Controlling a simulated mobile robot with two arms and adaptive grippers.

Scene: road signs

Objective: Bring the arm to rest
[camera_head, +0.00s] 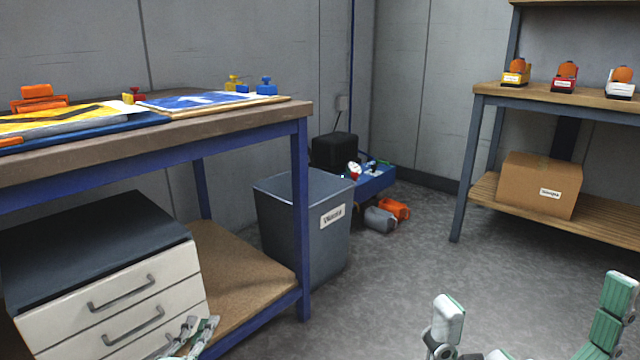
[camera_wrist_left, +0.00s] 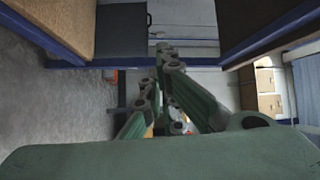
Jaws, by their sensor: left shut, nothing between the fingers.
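My left gripper (camera_head: 195,325) shows at the lower left edge of the head view, in front of the white drawer unit. Its white and green fingers are close together and empty. In the left wrist view its green fingers (camera_wrist_left: 165,55) run away from the camera and come together at the far end with nothing between them. My right gripper (camera_head: 535,300) shows at the lower right, partly cut off by the frame. Its two white and green fingers stand wide apart, with bare floor between them.
A workbench (camera_head: 215,122) with sign boards stands on the left, a drawer unit (camera_head: 120,315) beneath it. A grey bin (camera_head: 285,215) stands by its leg. A shelf (camera_head: 490,95) with a cardboard box (camera_head: 538,185) is at right. The middle floor (camera_head: 390,270) is clear.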

